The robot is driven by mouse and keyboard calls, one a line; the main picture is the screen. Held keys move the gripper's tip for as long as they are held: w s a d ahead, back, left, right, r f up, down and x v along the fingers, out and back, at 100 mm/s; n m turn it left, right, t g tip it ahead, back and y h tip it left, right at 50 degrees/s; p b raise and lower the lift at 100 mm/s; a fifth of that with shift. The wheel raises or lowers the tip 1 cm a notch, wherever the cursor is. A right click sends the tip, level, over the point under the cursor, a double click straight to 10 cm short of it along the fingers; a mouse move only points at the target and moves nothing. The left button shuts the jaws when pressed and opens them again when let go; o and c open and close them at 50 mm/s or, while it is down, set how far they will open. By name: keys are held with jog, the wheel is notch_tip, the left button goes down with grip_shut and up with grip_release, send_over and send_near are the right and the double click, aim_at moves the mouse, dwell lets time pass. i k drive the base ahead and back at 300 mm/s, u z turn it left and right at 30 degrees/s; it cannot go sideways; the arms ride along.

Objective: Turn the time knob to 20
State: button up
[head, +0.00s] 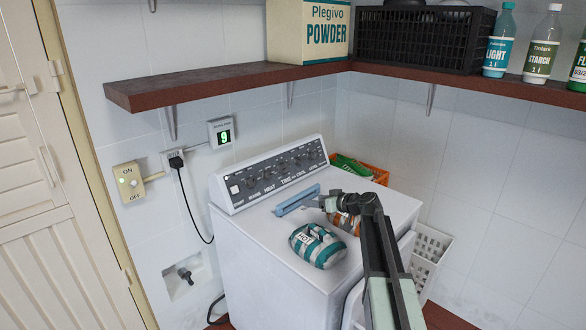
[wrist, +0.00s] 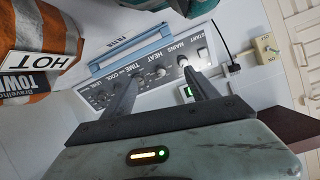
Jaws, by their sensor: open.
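The control panel (head: 275,173) runs along the back of a white washing machine (head: 270,240), with several dark knobs and labels including HEAT, TIME and COOL. It shows upside down in the wrist view (wrist: 190,60). The TIME label (head: 288,182) is near the panel's middle; the time knob by it is too small for me to read its setting. I cannot tell whether either finger touches a knob. In the head view my arm reaches over the machine top.
A blue handle (head: 297,200) by the FILTER label and striped teal (head: 317,247) and orange (head: 348,222) bundles sit on the machine top. A wall display (head: 222,134) reads 9, near an ON/OFF switch (head: 130,183). A brown shelf (head: 220,85) overhangs above.

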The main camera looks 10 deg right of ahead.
aim_at(283, 167)
jog(key=i, duration=0.9)
jog(key=u, duration=0.05)
